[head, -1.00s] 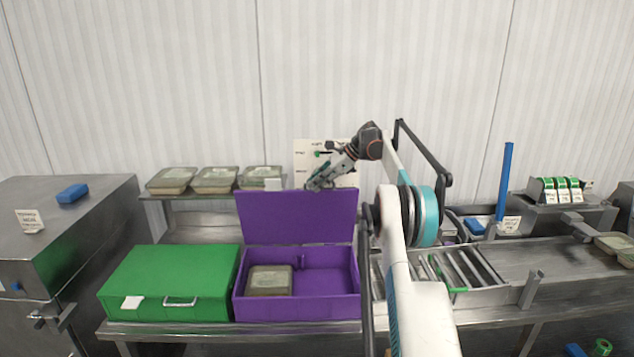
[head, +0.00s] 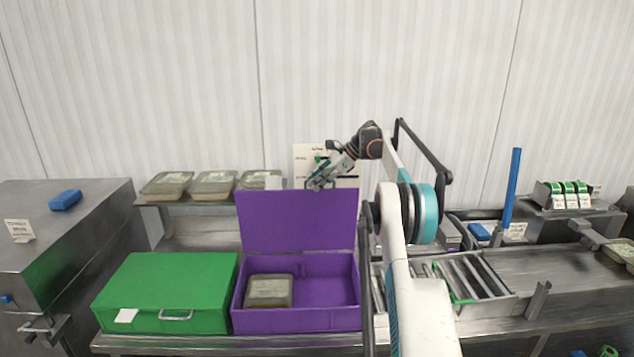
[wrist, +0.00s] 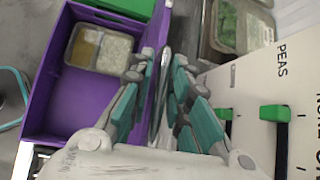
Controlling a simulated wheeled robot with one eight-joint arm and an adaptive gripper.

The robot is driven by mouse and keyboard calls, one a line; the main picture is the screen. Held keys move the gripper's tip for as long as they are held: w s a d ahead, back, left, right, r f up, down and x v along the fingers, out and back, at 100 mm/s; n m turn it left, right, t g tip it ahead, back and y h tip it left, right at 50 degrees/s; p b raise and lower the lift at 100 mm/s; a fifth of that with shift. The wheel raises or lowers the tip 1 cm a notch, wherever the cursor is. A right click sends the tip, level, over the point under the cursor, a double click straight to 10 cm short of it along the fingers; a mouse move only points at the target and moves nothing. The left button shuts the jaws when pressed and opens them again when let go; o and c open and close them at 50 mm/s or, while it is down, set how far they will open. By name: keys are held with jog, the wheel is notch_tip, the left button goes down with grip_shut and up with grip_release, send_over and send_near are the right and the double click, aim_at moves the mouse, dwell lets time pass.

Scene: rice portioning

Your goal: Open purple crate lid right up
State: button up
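The purple crate (head: 340,318) stands open on the steel table. Its lid (head: 285,220) stands about upright at the back edge. My gripper (head: 318,182) is at the top edge of the lid, near its right corner. In the wrist view my gripper (wrist: 165,60) has its fingers close together on both sides of the lid's edge and seems shut on it; the exact contact is hard to see. A sealed tray (head: 269,291) lies in the left part of the crate and also shows in the wrist view (wrist: 100,50). The right part is empty.
A shut green crate (head: 170,285) stands close on the left. Several sealed trays (head: 214,184) lie on the shelf behind. A white labelled board (head: 308,160) stands behind my gripper. A roller conveyor (head: 470,282) is on the right.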

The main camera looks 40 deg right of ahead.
dwell(0.3)
jog(key=v, duration=0.7)
jog(key=shift+s+d+r, duration=0.1)
jog(key=shift+s+r, duration=0.05)
jog(key=shift+r, duration=0.05)
dwell(0.4)
